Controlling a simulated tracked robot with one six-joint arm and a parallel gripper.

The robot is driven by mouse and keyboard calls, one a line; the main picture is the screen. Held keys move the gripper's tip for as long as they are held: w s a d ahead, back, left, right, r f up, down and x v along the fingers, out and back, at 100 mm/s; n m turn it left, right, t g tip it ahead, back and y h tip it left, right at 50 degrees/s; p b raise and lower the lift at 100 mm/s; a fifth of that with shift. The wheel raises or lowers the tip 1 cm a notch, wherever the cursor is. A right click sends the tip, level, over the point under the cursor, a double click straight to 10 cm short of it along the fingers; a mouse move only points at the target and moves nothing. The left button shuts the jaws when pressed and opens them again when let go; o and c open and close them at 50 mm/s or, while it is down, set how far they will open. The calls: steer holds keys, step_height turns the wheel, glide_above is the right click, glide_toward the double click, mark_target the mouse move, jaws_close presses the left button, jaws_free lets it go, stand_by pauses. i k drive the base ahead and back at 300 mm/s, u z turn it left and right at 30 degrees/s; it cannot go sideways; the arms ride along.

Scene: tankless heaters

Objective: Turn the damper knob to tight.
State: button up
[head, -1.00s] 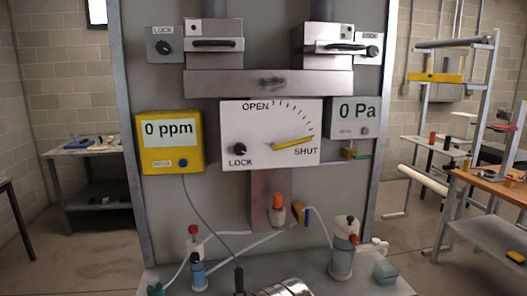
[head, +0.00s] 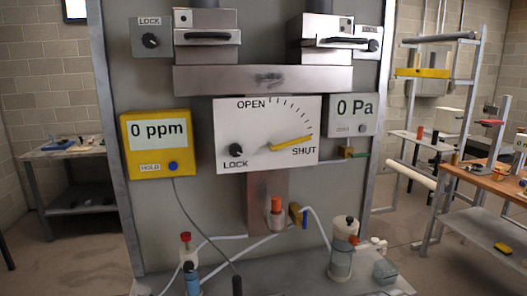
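A white damper plate (head: 287,157) is on the upright panel, marked OPEN at the top and SHUT at the right. Its yellow pointer (head: 291,143) points right and slightly up, close to SHUT. A black knob (head: 236,150) sits at the plate's lower left, above the word LOCK. It is too small to read its exact setting. Two similar black knobs are higher up, one on the left LOCK plate (head: 150,40) and one on the right plate (head: 373,45). My gripper is not in view.
A yellow 0 ppm meter (head: 158,165) is left of the damper plate, and a grey 0 Pa gauge (head: 354,127) is right. Metal ducts with black handles (head: 203,36) are above. A wooden bench is at right.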

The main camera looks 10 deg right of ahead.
mark_target(235, 150)
steer(key=z, duration=0.5)
steer(key=k, duration=0.85)
steer(key=u, duration=1.45)
steer(key=i, duration=1)
steer(key=u, duration=0.1)
